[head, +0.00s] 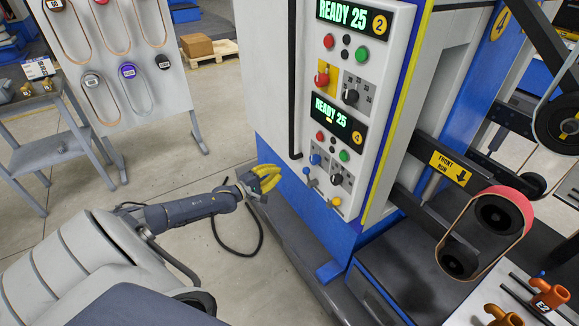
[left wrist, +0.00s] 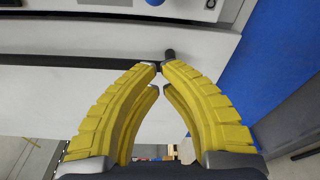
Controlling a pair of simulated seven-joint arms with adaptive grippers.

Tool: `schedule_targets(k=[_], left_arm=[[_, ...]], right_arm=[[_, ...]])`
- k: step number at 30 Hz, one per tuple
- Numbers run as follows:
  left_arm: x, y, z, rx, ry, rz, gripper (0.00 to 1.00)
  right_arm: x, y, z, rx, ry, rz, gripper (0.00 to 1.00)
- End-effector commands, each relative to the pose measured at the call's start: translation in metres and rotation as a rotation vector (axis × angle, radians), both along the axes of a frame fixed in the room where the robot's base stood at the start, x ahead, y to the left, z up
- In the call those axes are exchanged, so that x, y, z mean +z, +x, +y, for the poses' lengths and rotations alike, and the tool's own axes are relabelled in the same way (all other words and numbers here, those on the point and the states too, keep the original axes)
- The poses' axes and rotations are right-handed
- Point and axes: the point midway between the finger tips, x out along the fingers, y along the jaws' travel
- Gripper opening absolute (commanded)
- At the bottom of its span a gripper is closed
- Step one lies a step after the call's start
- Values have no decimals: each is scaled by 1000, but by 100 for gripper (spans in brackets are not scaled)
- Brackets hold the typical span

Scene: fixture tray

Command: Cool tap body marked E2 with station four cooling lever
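An orange tap body (head: 547,296) with a white tag lies on the light surface at bottom right; the tag is tilted and looks like E2, but I cannot read it surely. A lower control panel (head: 338,125) on the machine reads READY 25. It has a small lever with a blue knob (head: 314,159) and others below. My yellow-fingered left gripper (head: 266,178) is left of this panel, apart from its controls. In the left wrist view its fingertips (left wrist: 160,65) nearly meet with nothing seen between them. A dark rod end shows just beyond. My right gripper is not in view.
An upper panel (head: 353,40) marked 2 also reads READY 25. A belt sander (head: 485,230) with a FRONT RUN sign juts out at right. A second orange tap (head: 503,315) lies at the bottom edge.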

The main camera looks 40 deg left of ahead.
Motion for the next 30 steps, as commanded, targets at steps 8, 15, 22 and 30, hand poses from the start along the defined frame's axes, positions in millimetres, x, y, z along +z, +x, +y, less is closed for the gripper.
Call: schedule_targets(k=[8,15,22,30], left_arm=[[0,29,-6,1,0,-3,0],[-1,62,-14,0,1,-2,0],[-2,85,-18,0,0,-1,0],[-2,89,-30,-1,-2,1,0]], right_arm=[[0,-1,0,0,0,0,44],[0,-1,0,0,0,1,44],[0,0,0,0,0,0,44],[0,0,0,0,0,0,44]])
